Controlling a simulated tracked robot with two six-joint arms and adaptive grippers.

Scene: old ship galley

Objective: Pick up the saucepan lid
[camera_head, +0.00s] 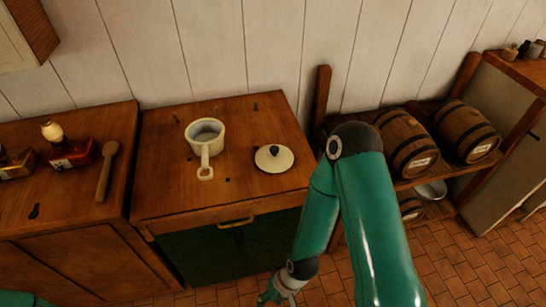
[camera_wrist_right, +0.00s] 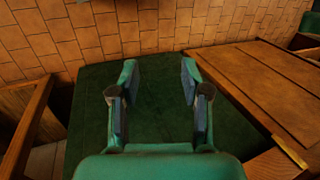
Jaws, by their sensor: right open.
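The saucepan lid (camera_head: 274,158) is a round cream disc with a dark knob. It lies flat, knob up, on the wooden counter, right of the cream saucepan (camera_head: 206,142). My right gripper (camera_head: 278,294) is low in front of the counter, below the lid's level and apart from it, partly cut off by the bottom edge. In the right wrist view my right gripper (camera_wrist_right: 160,82) has its fingers spread, with nothing between them, before a dark green panel (camera_wrist_right: 155,120). The lid does not show in that view. My left gripper is out of view.
The saucepan's handle points toward the counter's front, left of the lid. A wooden spoon (camera_head: 107,170) and red boxes (camera_head: 75,154) are on the left cabinet. Barrels (camera_head: 405,142) lie on a rack at right. Bare counter (camera_head: 245,190) lies in front of the lid.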

